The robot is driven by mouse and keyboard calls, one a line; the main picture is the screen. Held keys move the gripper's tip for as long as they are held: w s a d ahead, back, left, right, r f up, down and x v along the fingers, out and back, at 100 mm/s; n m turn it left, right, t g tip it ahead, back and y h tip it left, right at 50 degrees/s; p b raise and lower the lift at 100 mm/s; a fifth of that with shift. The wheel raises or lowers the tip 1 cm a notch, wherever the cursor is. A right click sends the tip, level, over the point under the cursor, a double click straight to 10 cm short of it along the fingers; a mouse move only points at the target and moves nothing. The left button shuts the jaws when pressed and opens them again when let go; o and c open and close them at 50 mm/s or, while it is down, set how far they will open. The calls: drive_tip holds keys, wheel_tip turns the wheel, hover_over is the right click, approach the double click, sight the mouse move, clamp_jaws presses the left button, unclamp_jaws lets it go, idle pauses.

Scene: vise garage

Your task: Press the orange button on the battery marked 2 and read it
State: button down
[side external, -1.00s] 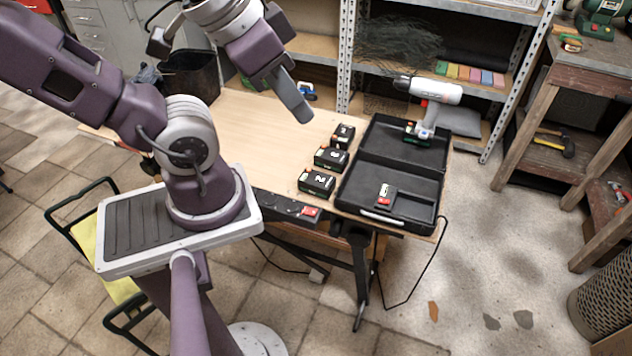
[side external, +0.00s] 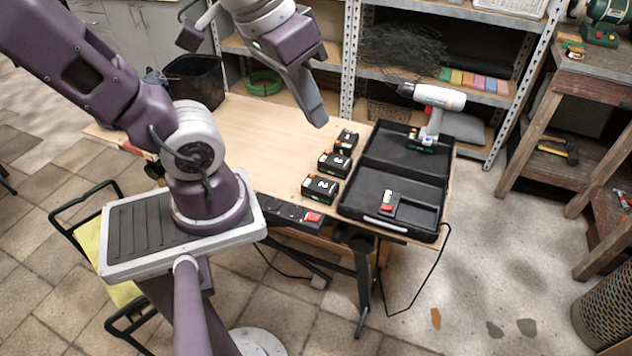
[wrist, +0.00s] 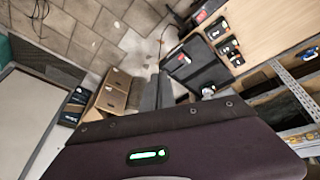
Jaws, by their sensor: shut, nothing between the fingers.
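Three black batteries with orange-red parts stand in a row on the wooden bench, left of the open case. The nearest battery, marked 2 (side external: 320,188), shows a white numeral on top; it also appears in the wrist view (wrist: 215,29). The middle battery (side external: 333,165) and the far battery (side external: 346,142) have marks too small to read surely. The orange button and any readout on battery 2 are too small to make out. My gripper (side external: 318,118) is shut and empty, in the air above and behind the batteries as seen from the side. Its fingers also show in the wrist view (wrist: 157,92).
Metal shelving (side external: 350,60) stands behind the bench (side external: 262,140), whose left part is clear.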

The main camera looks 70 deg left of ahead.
drive_tip(key=w+a+f+n+g+h, duration=0.3)
drive_tip(key=w+a+n, duration=0.2)
drive_tip(key=w+n, duration=0.45)
drive_tip(key=n+t+h, duration=0.3)
drive_tip(key=n+h, duration=0.2)
drive_tip(key=n, duration=1.6)
hover_over(309, 174)
wheel_tip(309, 174, down, 25)
drive_tip(key=shift+r, duration=0.2)
drive_tip(key=shift+f, duration=4.4)
drive_tip(key=shift+f, duration=0.4)
